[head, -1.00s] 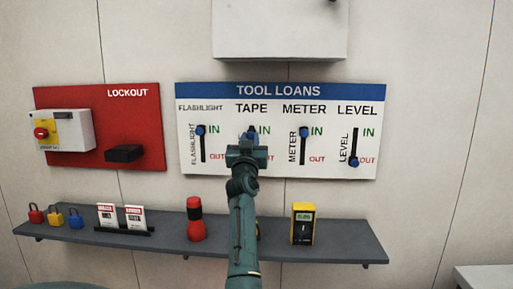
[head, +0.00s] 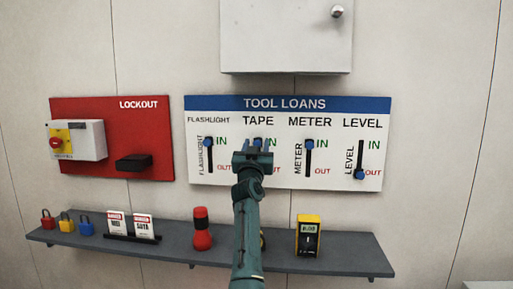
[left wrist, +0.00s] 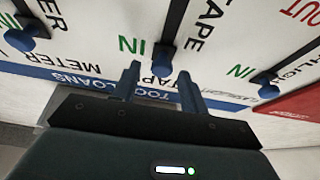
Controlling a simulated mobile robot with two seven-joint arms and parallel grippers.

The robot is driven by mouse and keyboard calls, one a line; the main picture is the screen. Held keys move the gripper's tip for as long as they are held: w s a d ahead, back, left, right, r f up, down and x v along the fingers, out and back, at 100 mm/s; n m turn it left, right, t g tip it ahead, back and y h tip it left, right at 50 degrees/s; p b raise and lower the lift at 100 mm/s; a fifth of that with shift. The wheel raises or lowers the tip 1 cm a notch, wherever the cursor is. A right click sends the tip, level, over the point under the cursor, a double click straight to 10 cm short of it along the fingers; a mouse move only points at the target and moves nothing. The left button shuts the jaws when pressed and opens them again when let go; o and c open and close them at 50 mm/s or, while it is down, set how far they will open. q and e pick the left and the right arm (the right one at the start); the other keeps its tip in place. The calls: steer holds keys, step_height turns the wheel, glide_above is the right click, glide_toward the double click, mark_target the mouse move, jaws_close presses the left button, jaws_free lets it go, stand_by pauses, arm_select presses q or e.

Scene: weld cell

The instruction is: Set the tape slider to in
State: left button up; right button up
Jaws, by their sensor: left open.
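The tool loans board (head: 290,104) hangs on the wall. The tape slider's blue knob (head: 258,142) is at the top end of its slot, beside the green IN. My left gripper (head: 255,150) is open just in front of and below it, hiding much of the slot. In the left wrist view, which is upside down, the tape knob (left wrist: 163,60) is beyond the two fingertips (left wrist: 158,73), roughly between them across the picture. Contact cannot be told. My right gripper is not in view.
The flashlight knob (head: 208,142) and meter knob (head: 309,145) are at IN on either side; the level knob (head: 359,174) is at OUT. A shelf (head: 345,258) with padlocks, tags, a flashlight and a meter is below. A wall cabinet (head: 285,40) is above.

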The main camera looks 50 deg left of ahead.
arm_select(q)
steer(key=shift+f, duration=0.1)
steer(key=shift+s+d+f, duration=0.2)
steer(key=shift+d, duration=0.05)
steer(key=b+v, duration=0.3)
steer(key=v, duration=0.9)
steer(key=shift+s+d, duration=0.15)
steer(key=shift+s, duration=0.1)
steer(key=shift+r, duration=0.1)
